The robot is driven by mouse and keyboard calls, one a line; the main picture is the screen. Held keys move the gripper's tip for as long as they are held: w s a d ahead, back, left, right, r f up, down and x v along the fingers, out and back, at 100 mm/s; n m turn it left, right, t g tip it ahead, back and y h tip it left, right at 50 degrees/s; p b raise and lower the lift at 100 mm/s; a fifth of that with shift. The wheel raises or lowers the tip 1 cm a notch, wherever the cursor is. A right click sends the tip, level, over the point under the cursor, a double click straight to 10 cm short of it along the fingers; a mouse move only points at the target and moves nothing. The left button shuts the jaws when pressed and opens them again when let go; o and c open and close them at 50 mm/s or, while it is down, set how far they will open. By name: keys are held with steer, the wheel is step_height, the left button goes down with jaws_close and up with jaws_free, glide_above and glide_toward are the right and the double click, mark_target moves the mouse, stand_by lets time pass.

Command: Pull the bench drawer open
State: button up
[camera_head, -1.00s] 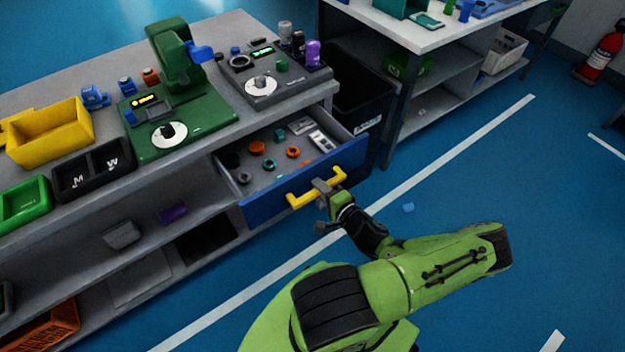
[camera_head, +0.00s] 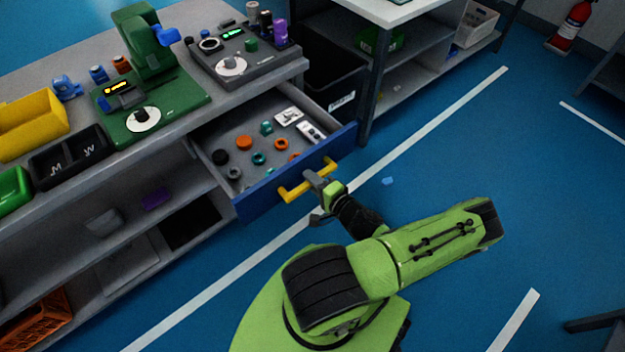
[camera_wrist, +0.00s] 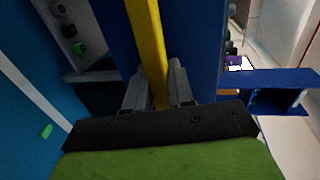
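The bench drawer (camera_head: 252,203) has a blue front, a grey inside and a yellow bar handle (camera_head: 292,194). It stands well out from under the bench top, with its contents in view. My gripper (camera_head: 312,182) is at the middle of the handle, in front of the drawer. In the wrist view, the yellow handle (camera_wrist: 147,45) runs between the two grey fingers of my gripper (camera_wrist: 158,88), which are shut on it. The blue drawer front (camera_wrist: 113,40) shows behind the handle.
The bench top (camera_head: 190,130) carries a green fixture and a grey tester (camera_head: 240,60). A black bin (camera_head: 335,80) stands right of the drawer.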

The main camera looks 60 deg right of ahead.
steer(key=shift+o, duration=1.2)
steer(key=p+v, duration=0.2)
steer(key=v, duration=1.3)
steer(key=shift+s+a+p, duration=0.2)
steer(key=shift+s+p, duration=0.15)
